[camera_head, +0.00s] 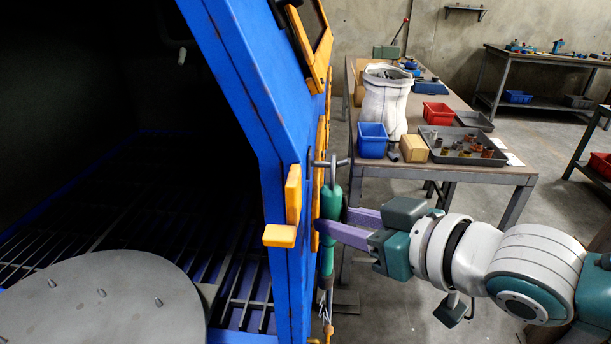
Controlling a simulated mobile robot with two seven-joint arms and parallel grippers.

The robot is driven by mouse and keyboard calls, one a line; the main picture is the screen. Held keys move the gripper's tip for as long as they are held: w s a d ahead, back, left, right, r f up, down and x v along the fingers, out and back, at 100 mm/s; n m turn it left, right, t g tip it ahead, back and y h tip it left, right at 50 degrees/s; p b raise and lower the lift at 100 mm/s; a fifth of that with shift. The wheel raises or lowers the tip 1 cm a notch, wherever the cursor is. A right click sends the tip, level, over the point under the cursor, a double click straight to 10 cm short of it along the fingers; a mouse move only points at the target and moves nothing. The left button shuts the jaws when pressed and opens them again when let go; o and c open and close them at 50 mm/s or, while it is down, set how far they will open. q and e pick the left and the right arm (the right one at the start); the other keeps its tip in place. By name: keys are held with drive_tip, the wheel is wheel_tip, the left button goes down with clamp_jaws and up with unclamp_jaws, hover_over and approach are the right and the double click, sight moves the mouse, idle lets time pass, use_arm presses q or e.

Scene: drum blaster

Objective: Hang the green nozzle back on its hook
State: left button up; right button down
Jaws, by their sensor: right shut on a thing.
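The green nozzle (327,259) hangs upright beside the blue cabinet's outer side, with a hose or cord below it. My right gripper (330,226) comes in from the right, its purple fingers shut on the nozzle at mid-height. The hook (346,162) is a short grey bar sticking out from the cabinet side just above the nozzle. A grey loop (332,172) at the nozzle's top overlaps the bar in the picture; I cannot tell whether it is around the bar or only in front of it. My left gripper is not in view.
The blue cabinet (234,70) stands open on the left, with yellow handles (279,236) near the nozzle. A grey round plate (95,300) lies inside on the grate. Behind, a workbench (500,174) holds bins, a white sack (385,100) and a parts tray (461,145).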

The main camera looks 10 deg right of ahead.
drive_tip(key=c, duration=0.5)
unclamp_jaws()
drive_tip(key=p+v, duration=0.1)
drive_tip(key=v, duration=0.9)
drive_tip(key=s+d+f+m+g+h, duration=0.2)
drive_tip(key=s+g+h, duration=0.15)
drive_tip(key=s, duration=0.55)
drive_tip(key=s+d+f+m+g+h, duration=0.1)
drive_tip(key=s+m+g+h, duration=0.3)
drive_tip(key=s, duration=0.6)
wheel_tip(320, 180, up, 33)
drive_tip(key=n+y+p, duration=0.1)
drive_tip(key=n+p, duration=0.1)
drive_tip(key=p, duration=3.1)
drive_tip(key=shift+w+g, duration=0.35)
drive_tip(key=shift+w, duration=0.1)
